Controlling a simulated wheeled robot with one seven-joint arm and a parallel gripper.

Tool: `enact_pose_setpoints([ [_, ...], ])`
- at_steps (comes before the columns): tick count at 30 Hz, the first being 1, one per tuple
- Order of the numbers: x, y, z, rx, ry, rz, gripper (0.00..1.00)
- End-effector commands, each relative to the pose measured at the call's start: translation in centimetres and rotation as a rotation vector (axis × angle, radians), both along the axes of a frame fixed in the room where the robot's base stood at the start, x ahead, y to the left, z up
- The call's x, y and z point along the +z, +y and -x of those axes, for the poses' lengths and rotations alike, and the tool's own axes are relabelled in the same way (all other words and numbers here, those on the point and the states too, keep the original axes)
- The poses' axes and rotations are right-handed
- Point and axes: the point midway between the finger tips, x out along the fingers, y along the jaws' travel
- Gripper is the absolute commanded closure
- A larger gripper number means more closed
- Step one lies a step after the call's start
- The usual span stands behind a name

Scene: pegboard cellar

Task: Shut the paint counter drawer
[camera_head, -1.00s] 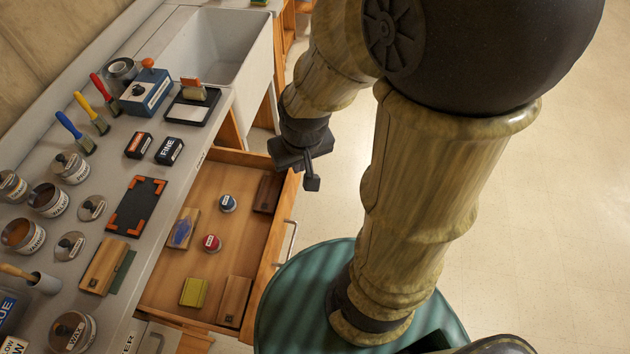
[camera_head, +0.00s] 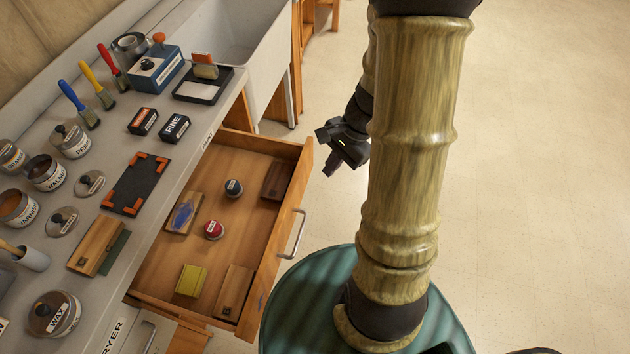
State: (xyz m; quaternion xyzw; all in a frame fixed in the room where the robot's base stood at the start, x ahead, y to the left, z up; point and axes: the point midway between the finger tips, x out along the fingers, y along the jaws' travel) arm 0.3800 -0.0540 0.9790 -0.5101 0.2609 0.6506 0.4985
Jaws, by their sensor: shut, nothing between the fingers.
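The wooden paint counter drawer (camera_head: 223,238) is pulled well out from under the grey counter (camera_head: 165,225). Its metal bar handle (camera_head: 296,234) is on the front panel, facing right. My gripper (camera_head: 331,170) is shut and empty. It appears just right of the drawer front's far corner, apart from the handle; its height against the drawer is hard to judge.
A white sink (camera_head: 235,35) stands beyond the drawer. The pale floor (camera_head: 545,200) to the right is clear.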

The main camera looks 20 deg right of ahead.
Motion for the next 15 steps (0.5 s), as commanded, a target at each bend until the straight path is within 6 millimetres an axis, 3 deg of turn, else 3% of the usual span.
enact_pose_setpoints([
  [1, -3.5, -1.2, -0.8, -0.146, 0.039, -0.065, 1.0],
  [7, -10.7, -6.1, -4.4, -0.668, 0.116, -0.317, 1.0],
  [11, -13.3, -8.9, -6.0, -0.88, 0.122, -0.425, 1.0],
  [15, -13.8, -10.1, -6.6, -0.96, 0.119, -0.465, 1.0],
])
